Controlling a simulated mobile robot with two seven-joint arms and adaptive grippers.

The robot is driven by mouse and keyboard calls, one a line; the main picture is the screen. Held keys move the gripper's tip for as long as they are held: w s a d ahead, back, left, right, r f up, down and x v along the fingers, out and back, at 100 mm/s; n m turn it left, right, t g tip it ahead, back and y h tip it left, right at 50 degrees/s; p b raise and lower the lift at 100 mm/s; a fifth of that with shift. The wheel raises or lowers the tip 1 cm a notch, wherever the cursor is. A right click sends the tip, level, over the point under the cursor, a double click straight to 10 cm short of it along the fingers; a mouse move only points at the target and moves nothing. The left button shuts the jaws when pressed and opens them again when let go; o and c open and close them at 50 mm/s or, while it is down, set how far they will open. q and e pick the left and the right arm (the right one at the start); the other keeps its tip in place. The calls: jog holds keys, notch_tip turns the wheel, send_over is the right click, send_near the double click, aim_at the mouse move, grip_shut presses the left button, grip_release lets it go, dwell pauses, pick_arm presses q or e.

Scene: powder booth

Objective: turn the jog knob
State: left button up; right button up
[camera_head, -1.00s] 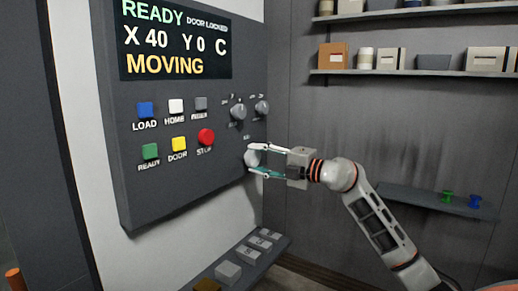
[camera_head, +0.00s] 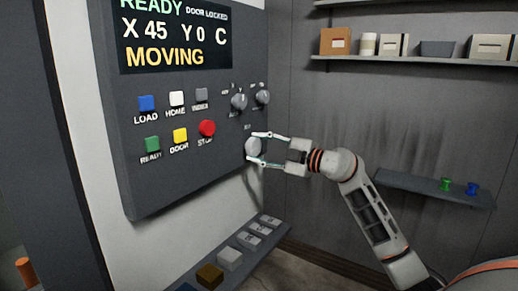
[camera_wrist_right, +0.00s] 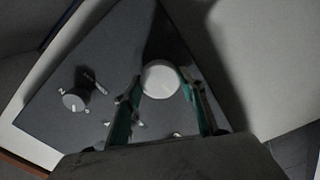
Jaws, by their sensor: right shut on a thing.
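The jog knob (camera_head: 253,146) is a round pale grey knob low on the right side of the dark control panel (camera_head: 150,190). My right gripper (camera_head: 258,148) reaches it from the right, one finger above it and one below, and is shut on it. In the right wrist view the knob (camera_wrist_right: 160,79) shows as a pale disc with a short mark, between the teal-lined fingers (camera_wrist_right: 162,98). The panel's display (camera_head: 175,38) reads X 45, Y 0 and MOVING. My left gripper is in neither view.
Two other knobs (camera_head: 239,102) sit above the jog knob. The red stop button (camera_head: 207,128) and several coloured buttons are to its left. A ledge with blocks (camera_head: 230,258) runs below the panel. Shelves (camera_head: 430,60) line the right wall.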

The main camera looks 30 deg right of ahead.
jog(key=o, duration=1.1)
jog(key=shift+o, duration=0.2)
jog(key=v, duration=1.2)
